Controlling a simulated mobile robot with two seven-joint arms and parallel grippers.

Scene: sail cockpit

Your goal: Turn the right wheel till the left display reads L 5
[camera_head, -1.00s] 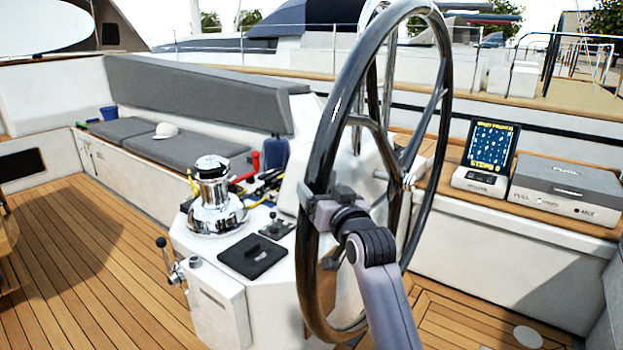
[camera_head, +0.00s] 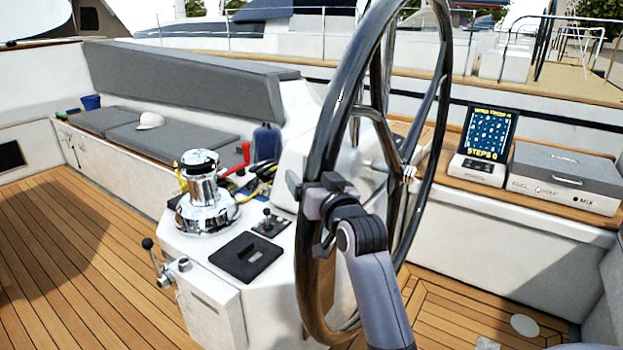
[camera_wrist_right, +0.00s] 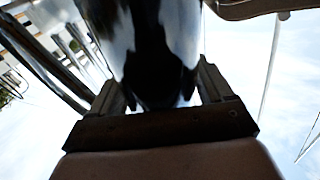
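The right wheel (camera_head: 341,95) is a large dark, glossy ring with metal spokes, standing upright in the middle of the head view. My right gripper (camera_head: 326,200) is at the near left side of its rim. In the right wrist view the fingers (camera_wrist_right: 165,98) stand on both sides of the dark rim (camera_wrist_right: 150,45) and appear shut on it. The left display and its reading cannot be made out in these frames. My left gripper is not in view.
A white console with a chrome winch (camera_head: 201,190), a black pad (camera_head: 245,258) and a lever (camera_head: 158,262) stands left of the wheel. A lit tablet (camera_head: 488,133) reading "STEPS 0" and a grey-topped box (camera_head: 565,180) sit on the right ledge. Wooden deck (camera_head: 75,250) is clear at left.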

